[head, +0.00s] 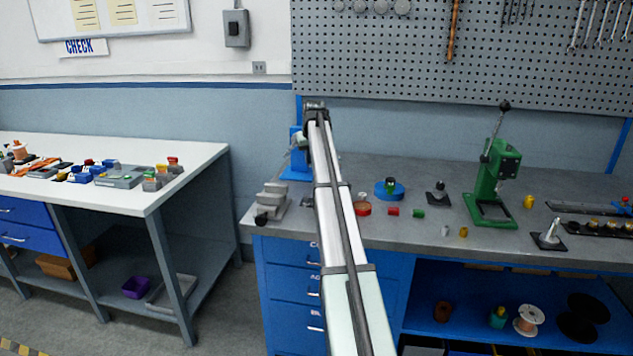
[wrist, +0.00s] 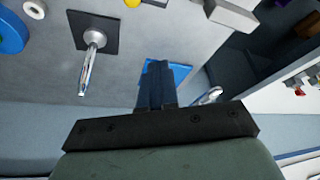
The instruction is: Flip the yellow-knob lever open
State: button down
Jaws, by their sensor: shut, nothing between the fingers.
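My gripper is shut and empty. Its dark fingers (wrist: 155,85) are pressed together in the wrist view, over a blue base (wrist: 180,74) on the bench. In the head view my arm hides the fingers. I cannot clearly make out a yellow-knob lever. A small yellow piece (wrist: 132,2) is cut off by the top edge of the wrist view, and I cannot tell whether it is the knob. A chrome lever on a black plate (wrist: 90,62) lies left of my fingers, apart from them.
A blue device (head: 297,160) stands beside my arm on the grey bench, with a stepped grey block (head: 271,200) in front. A blue disc (head: 389,191), small cylinders and a green press (head: 492,180) stand to the right. A pegboard (head: 460,60) rises behind.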

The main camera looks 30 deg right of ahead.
jog(key=shift+s+d+r, duration=0.25)
jog(key=shift+s+d, duration=0.1)
jog(key=shift+d, duration=0.25)
jog(key=shift+s+d+r, duration=0.25)
jog(key=shift+s+d, duration=0.1)
jog(key=shift+d, duration=0.25)
jog(key=f, duration=1)
jog(key=shift+w, duration=0.3)
jog(key=shift+s+a, duration=0.15)
jog(key=shift+s, duration=0.35)
